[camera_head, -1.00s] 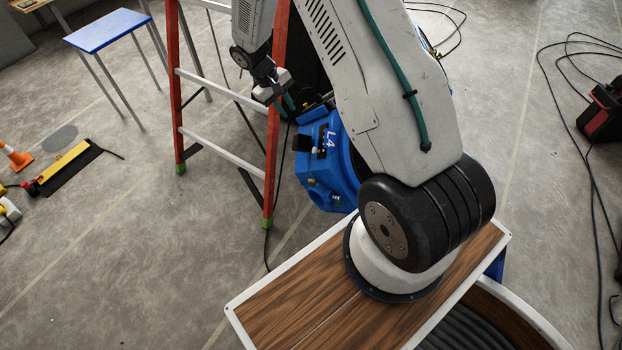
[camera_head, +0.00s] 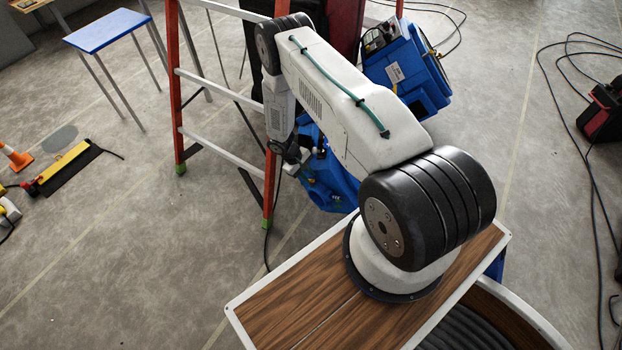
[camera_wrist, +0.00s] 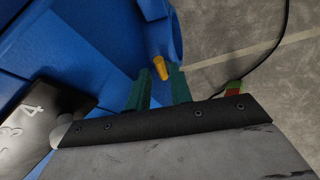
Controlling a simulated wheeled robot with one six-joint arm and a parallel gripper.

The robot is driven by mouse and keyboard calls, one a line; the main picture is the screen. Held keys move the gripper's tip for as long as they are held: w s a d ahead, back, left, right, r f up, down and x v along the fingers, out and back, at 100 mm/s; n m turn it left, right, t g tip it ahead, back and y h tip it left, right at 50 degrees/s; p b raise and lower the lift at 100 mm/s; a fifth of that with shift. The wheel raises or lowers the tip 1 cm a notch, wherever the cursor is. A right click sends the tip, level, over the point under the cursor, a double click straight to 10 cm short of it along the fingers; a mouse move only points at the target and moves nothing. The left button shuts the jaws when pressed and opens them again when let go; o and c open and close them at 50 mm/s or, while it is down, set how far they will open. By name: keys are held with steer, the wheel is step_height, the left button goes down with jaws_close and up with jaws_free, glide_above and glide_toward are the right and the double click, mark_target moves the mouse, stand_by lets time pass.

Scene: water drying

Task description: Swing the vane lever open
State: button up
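The blue machine (camera_head: 332,185) stands on the floor beside the ladder, partly hidden behind my arm. It fills the upper left of the wrist view (camera_wrist: 95,40). A short yellow peg (camera_wrist: 160,68) sticks out from its blue body; I cannot tell whether this is the vane lever. My gripper (camera_wrist: 159,82) has two green fingers standing apart, with the peg's tip near the gap between them. I see no contact. A dark plate with light characters (camera_wrist: 45,115) lies left of the gripper. In the head view the fingers cannot be made out clearly.
A red ladder (camera_head: 178,90) stands close left of the machine. Another blue machine (camera_head: 405,70) is behind my arm. A dark cable (camera_wrist: 280,40) runs over the floor.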

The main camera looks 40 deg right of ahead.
mark_target(312, 180)
steer(key=shift+x, duration=1.55)
jaws_close()
